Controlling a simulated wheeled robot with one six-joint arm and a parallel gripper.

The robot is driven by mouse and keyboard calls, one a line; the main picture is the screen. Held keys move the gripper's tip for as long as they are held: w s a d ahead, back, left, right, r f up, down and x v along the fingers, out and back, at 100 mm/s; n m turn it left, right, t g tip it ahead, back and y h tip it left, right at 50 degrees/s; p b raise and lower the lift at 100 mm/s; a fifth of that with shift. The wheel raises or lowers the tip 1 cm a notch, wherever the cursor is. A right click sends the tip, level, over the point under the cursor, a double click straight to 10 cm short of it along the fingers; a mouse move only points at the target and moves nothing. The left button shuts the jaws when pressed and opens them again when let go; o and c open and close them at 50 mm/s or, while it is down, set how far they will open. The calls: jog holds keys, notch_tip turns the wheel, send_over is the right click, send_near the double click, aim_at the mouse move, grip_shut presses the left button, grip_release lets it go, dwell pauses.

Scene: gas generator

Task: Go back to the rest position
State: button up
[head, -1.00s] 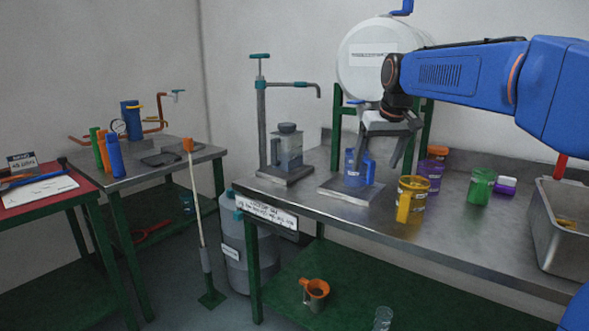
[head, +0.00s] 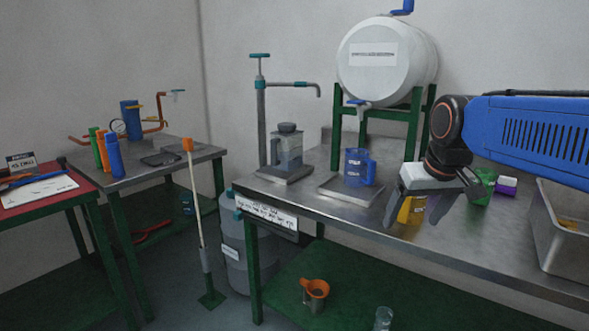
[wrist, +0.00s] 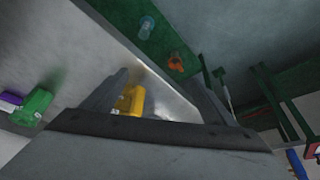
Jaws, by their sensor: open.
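My gripper (head: 411,217) is open and empty above the front of the steel bench (head: 330,214), at the right in the head view. It partly hides a yellow jug (head: 411,208), which also shows between the fingers in the wrist view (wrist: 131,100). A blue jug (head: 357,168) stands upright on a square tray (head: 351,193) under the white tank (head: 385,88), to the left of my gripper and apart from it.
A green jug (head: 481,187) and a purple item (head: 507,185) stand on the bench to the right. A steel basin (head: 563,232) is at the far right. A hand pump (head: 262,120) and a grey jar (head: 288,148) stand at the left end. The bench's front left is clear.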

jog(key=s+d+f+m, duration=0.1)
jog(key=s+d+f, duration=0.1)
jog(key=s+f, duration=1.3)
jog(key=s, duration=0.4)
jog(key=shift+s+d+f, duration=0.2)
jog(key=shift+s+f, duration=0.05)
